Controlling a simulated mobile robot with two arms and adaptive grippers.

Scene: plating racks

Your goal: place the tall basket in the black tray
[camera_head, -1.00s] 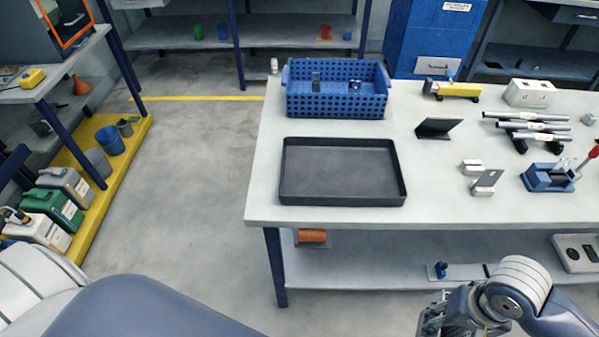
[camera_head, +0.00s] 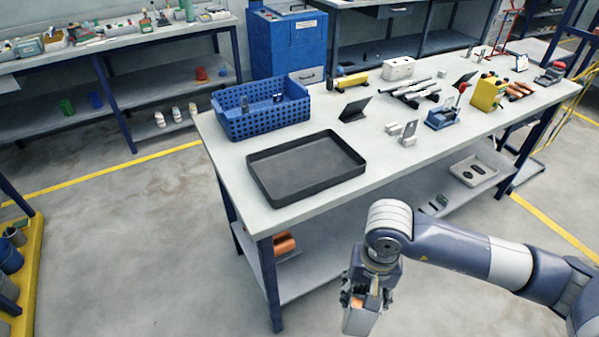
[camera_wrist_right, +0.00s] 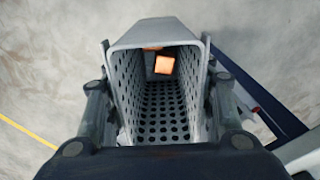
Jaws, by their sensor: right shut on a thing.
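The black tray (camera_head: 306,167) lies empty on the near left part of the white table in the head view. My right gripper (camera_head: 367,290) hangs in front of the table's near edge, apart from the tray. In the right wrist view, its fingers (camera_wrist_right: 158,125) are shut on the tall basket (camera_wrist_right: 160,38), a grey container with perforated walls. An orange piece (camera_wrist_right: 164,65) shows inside the basket. In the head view the tall basket (camera_head: 358,320) is small and partly hidden by the gripper. My left gripper is not in view.
A blue perforated crate (camera_head: 262,119) stands behind the tray. A black angled plate (camera_head: 355,108), metal rods (camera_head: 415,90) and a blue fixture (camera_head: 443,115) stand to its right. A lower shelf (camera_head: 300,265) holds an orange part.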

